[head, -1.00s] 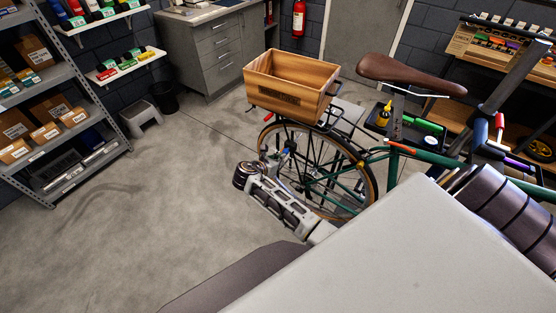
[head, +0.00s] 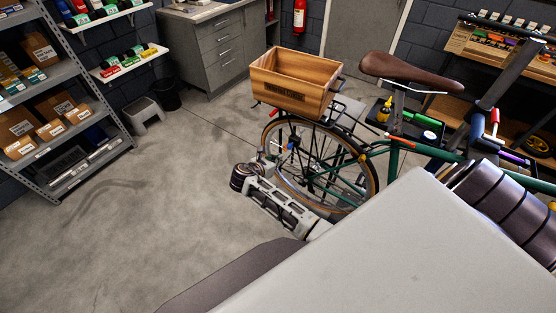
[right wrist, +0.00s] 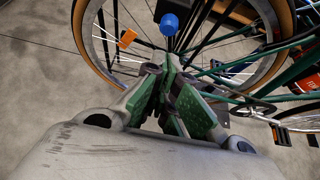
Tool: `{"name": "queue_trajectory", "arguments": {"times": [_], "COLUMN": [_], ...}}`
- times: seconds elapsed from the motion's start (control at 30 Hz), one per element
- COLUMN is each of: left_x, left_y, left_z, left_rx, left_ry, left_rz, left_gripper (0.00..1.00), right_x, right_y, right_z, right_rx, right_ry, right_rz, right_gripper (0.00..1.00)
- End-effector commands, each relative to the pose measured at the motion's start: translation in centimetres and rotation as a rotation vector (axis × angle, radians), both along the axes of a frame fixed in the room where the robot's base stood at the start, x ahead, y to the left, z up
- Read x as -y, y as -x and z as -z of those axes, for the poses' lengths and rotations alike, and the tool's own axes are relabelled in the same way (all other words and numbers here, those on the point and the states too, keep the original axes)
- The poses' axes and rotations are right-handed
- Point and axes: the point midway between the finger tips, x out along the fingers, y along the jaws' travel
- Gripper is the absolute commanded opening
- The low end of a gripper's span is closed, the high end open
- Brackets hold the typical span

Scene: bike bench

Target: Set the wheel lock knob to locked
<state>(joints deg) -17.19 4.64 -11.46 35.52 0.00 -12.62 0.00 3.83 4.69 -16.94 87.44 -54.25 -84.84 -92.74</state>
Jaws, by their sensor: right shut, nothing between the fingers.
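A small blue knob (right wrist: 169,25) shows beside the bike's rear wheel (right wrist: 85,62) in the right wrist view, just beyond my fingertips. In the head view the blue knob (head: 291,146) is small near the wheel's hub side; its setting cannot be read. My right gripper (head: 267,158) is left of the wheel in the head view. In the right wrist view my right gripper (right wrist: 168,66) has its green-padded fingers shut and empty, apart from the knob. My left gripper is not in view.
An orange piece (right wrist: 127,38) sits left of the knob by the spokes. A wooden crate (head: 290,98) is on the rear rack above the wheel. A tool tray (head: 415,125) stands behind the bike. The floor (head: 150,200) to the left is clear.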

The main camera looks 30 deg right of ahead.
Motion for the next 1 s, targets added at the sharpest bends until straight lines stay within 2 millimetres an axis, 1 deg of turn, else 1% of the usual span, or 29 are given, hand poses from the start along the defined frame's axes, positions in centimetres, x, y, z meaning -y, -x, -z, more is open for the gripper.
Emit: {"name": "queue_trajectory", "arguments": {"times": [0.2, 0.5, 0.6, 0.8, 1.0], "left_x": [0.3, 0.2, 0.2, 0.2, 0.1], "left_y": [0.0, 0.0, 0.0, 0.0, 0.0], "left_z": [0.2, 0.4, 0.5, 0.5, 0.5], "left_rx": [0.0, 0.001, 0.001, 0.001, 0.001], "left_ry": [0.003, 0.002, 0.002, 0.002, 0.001], "left_rz": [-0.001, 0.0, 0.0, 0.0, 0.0], "left_gripper": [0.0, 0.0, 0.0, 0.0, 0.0], "right_x": [-1.8, -5.1, -5.8, -6.5, -6.6], "right_y": [0.7, 2.1, 2.4, 2.7, 2.7], "right_z": [-1.0, -3.1, -3.6, -4.0, -4.1], "right_rx": [0.001, 0.001, 0.001, -0.001, -0.001], "right_ry": [-0.003, -0.002, -0.001, -0.001, -0.001], "right_rz": [-0.001, -0.003, 0.0, -0.001, -0.001], "right_gripper": [0.0, 0.0, 0.0, 0.0, 0.0]}}
